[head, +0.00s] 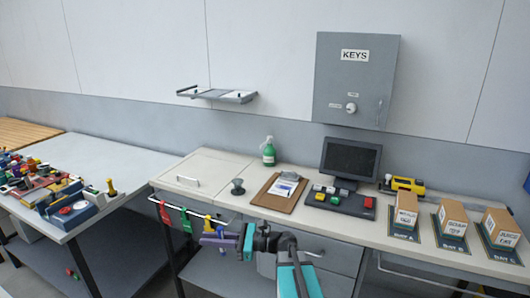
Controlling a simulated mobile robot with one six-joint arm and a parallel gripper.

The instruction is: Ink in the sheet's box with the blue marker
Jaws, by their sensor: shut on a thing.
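The white sheet (288,181) lies on a brown clipboard (275,200) on the counter. A small blue patch (284,189) shows on the sheet; I cannot tell whether it is print or a marker. My gripper (216,239) is in front of the counter's front edge, to the lower left of the clipboard and apart from it. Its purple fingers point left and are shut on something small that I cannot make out. I cannot clearly identify the blue marker, and the sheet's box is too small to see.
Red (164,212), green (187,220) and yellow (208,222) tags hang from the front rail near my gripper. A grey stamp-like knob (237,187) stands left of the clipboard. A green bottle (268,153) is behind. A button panel (340,201) and monitor (350,158) stand to the right.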

